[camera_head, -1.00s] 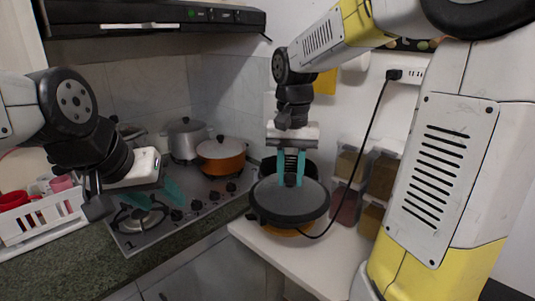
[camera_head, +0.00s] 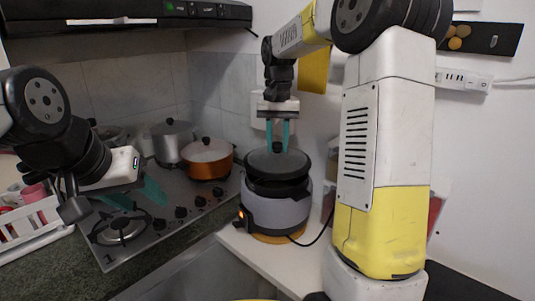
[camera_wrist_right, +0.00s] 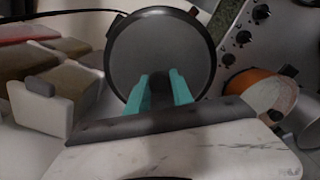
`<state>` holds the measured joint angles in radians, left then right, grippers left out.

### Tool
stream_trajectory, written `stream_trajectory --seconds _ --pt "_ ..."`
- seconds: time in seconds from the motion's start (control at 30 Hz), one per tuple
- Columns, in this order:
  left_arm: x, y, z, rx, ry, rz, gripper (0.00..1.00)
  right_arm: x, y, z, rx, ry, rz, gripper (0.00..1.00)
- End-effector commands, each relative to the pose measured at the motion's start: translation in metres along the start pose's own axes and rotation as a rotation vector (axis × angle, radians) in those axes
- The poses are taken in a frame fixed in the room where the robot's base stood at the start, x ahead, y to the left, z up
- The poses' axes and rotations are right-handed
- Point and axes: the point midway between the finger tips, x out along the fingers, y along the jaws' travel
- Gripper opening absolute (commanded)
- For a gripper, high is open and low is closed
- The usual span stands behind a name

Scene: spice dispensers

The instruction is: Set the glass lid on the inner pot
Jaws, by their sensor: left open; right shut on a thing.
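The dark round glass lid (camera_head: 277,162) is over the black inner pot (camera_head: 277,187), which sits in the grey cooker (camera_head: 277,212). I cannot tell whether the lid touches the pot's rim. My right gripper (camera_head: 278,140) is above the lid, its teal fingers shut on the lid's black knob. In the right wrist view, the lid (camera_wrist_right: 160,48) lies beyond the right gripper (camera_wrist_right: 162,92), and it hides the pot. My left gripper (camera_head: 137,195) is open and empty above the stove at the left.
An orange pot (camera_head: 208,160) and a grey pot (camera_head: 172,140) stand on the stove (camera_head: 155,215), left of the cooker. A white rack (camera_head: 35,228) is at the far left. Spice containers (camera_wrist_right: 60,95) are close by in the right wrist view. The white counter (camera_head: 285,268) is bare in front.

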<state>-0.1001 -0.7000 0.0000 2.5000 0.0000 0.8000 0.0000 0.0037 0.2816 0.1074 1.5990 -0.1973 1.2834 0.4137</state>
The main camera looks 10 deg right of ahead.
Motion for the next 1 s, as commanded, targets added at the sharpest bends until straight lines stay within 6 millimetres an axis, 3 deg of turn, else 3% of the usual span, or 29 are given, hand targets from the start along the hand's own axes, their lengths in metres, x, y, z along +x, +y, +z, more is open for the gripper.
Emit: stream_trajectory --seconds 0.17,0.37,0.57,0.6,0.7,1.0 --pt "0.000 0.000 0.000 0.000 0.000 0.000 0.52 0.007 0.000 -0.004 -0.001 -0.002 0.001 0.00" --pt "0.000 0.000 0.000 0.000 0.000 0.000 0.52 0.034 0.000 -0.003 -0.002 -0.003 0.001 0.00" --pt "0.000 0.000 0.000 0.000 0.000 0.000 0.52 0.037 0.000 -0.004 -0.002 -0.001 0.001 0.00" --pt "0.000 0.000 0.000 0.000 0.000 0.000 0.52 0.037 0.000 -0.004 -0.002 -0.003 0.001 0.34" --pt "0.000 0.000 0.000 0.000 0.000 0.000 0.52 0.038 0.000 -0.003 -0.002 -0.004 0.001 0.49" --pt "0.000 0.000 0.000 0.000 0.000 0.000 0.52 0.039 0.003 -0.003 0.001 -0.009 0.006 0.49"
